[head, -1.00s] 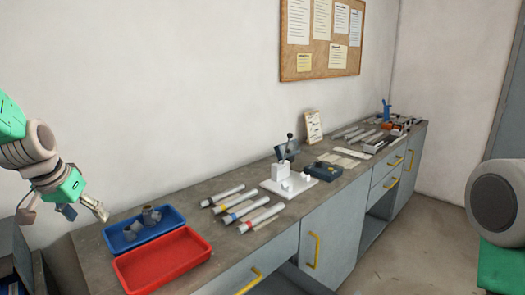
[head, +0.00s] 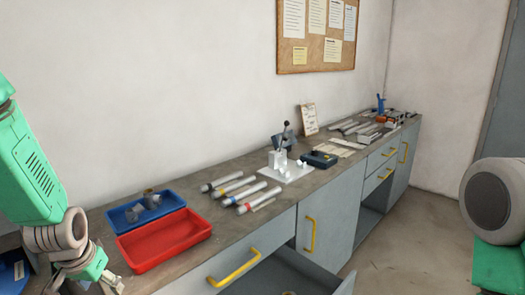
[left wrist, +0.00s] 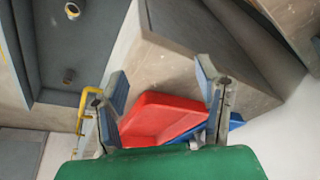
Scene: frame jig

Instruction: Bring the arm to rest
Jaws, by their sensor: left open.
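My left arm (head: 35,165) comes in from the left edge of the head view. Its gripper (head: 100,284) is at the bottom left, partly cut off by the frame edge, left of the red tray. In the left wrist view the two fingers of my left gripper (left wrist: 162,75) are spread apart with nothing between them; the red tray (left wrist: 158,115) shows beyond them. My right gripper is out of view; only a grey and green part of my right arm (head: 497,205) shows at the right edge.
The workbench (head: 236,222) carries a red tray (head: 165,242), a blue tray (head: 122,217) with grey fittings, several tubes (head: 240,190) and a white jig (head: 286,172). An open drawer (left wrist: 65,50) holds small cylindrical parts. Floor (head: 400,245) is clear at right.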

